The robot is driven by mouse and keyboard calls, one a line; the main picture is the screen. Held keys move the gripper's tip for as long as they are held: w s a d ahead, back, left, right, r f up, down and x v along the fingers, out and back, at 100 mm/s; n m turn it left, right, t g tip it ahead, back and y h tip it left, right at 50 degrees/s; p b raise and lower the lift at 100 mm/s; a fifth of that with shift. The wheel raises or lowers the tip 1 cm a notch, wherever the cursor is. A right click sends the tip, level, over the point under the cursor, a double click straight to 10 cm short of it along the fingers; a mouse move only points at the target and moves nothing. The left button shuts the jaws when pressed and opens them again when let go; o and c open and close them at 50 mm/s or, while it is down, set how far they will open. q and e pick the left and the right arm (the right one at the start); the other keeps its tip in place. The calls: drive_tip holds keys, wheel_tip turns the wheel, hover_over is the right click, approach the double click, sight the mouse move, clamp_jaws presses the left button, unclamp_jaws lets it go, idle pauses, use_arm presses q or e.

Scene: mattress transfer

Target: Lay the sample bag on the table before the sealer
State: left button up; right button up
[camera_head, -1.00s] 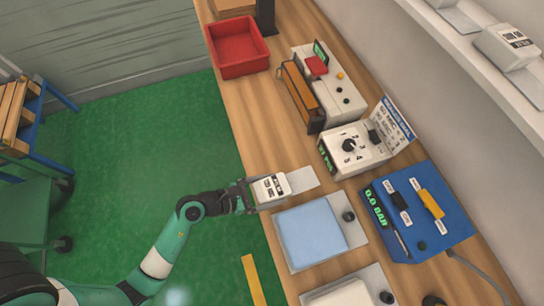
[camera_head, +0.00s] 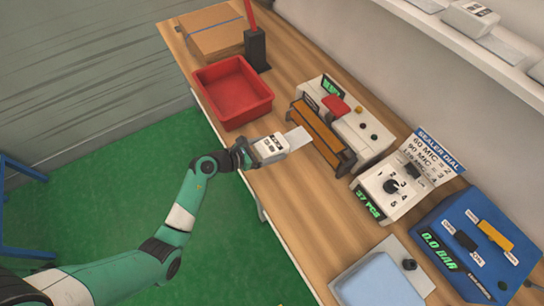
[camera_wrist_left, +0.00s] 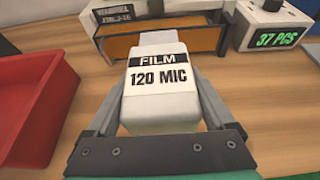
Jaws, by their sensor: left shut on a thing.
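My left gripper (camera_head: 254,153) is shut on the white sample bag (camera_head: 270,147), near the table's front edge. In the left wrist view the bag (camera_wrist_left: 158,85) sits between both fingers and its label reads "FILM 120 MIC". The sealer has an orange-brown bar (camera_head: 318,133), a red part on top and several buttons. In the left wrist view the sealer (camera_wrist_left: 165,40) lies straight ahead, partly hidden by the bag. My right gripper is not in view.
A red tray (camera_head: 233,125) stands left of the bag. A cardboard box (camera_head: 212,35) and a black holder (camera_head: 257,50) are behind it. A white dial box (camera_head: 390,187) and a blue unit (camera_head: 475,245) stand to the right. Bare table (camera_head: 290,190) lies in front of the sealer.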

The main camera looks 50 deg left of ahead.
sight(270, 166)
use_arm(q)
drive_tip(key=shift+s+a, duration=0.1)
drive_tip(key=shift+a, duration=0.05)
drive_tip(key=shift+r, duration=0.1)
drive_tip(key=shift+p, duration=0.3)
wheel_tip(270, 166, down, 9)
drive_tip(key=b, duration=0.7)
drive_tip(key=shift+f+b, duration=0.5)
drive_tip(key=shift+f, duration=0.25)
drive_tip(key=o, duration=1.2)
